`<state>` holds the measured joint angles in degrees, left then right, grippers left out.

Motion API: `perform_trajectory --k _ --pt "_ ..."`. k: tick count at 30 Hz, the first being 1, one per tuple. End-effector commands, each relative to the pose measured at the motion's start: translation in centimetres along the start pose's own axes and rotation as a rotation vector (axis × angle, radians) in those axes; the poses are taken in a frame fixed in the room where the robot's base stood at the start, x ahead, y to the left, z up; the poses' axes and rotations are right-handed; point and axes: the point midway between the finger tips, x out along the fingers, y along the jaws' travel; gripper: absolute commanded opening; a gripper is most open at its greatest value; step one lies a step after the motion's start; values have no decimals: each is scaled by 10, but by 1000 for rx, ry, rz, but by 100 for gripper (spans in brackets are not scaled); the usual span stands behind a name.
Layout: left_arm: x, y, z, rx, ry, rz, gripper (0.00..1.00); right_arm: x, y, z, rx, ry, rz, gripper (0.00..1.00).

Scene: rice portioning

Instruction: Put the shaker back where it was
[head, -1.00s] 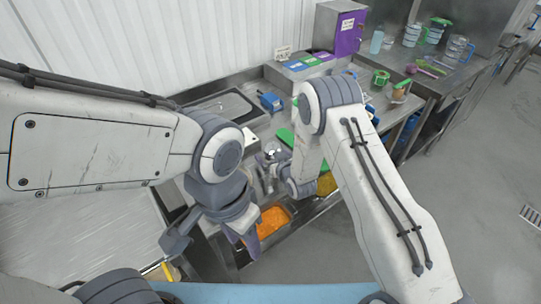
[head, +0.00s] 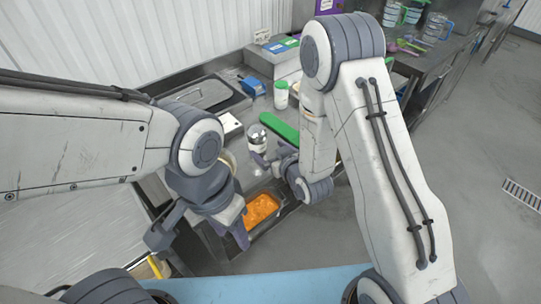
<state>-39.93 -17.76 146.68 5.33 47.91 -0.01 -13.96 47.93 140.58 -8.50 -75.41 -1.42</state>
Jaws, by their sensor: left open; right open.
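A silver metal shaker (head: 257,138) stands upright on the steel counter, left of the green board. My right gripper (head: 266,160) is open just in front of it, close to its lower right side; whether they touch I cannot tell. My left gripper (head: 200,232) is open and empty, pointing down at the counter's front left, well away from the shaker.
A green board (head: 279,127) lies behind my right gripper. A white container with a green lid (head: 281,95) and a blue box (head: 253,86) stand further back. An orange-filled pan (head: 260,209) sits at the front edge. A dark tray (head: 205,95) is at back left.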

Motion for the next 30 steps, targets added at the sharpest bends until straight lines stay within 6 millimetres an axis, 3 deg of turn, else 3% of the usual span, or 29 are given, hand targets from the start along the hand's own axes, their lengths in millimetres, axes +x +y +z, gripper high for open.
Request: perform_trajectory --k 7,11,17,21,27,30 --pt "1 0 0 0 0 0 50 -13 -21 -14 -33 -133 -25 100" --pt "1 0 0 0 0 0 50 -40 -44 -22 -61 -309 -48 100" --pt "1 0 0 0 0 0 50 -114 -79 -24 -91 -601 -90 100" --pt "1 0 0 0 0 0 50 -185 -98 -21 -110 -801 -133 100" --pt "1 0 0 0 0 0 50 -274 -111 -15 -145 -1023 -187 100" --pt "1 0 0 0 0 0 50 -299 -112 -12 -157 -1085 -202 100"
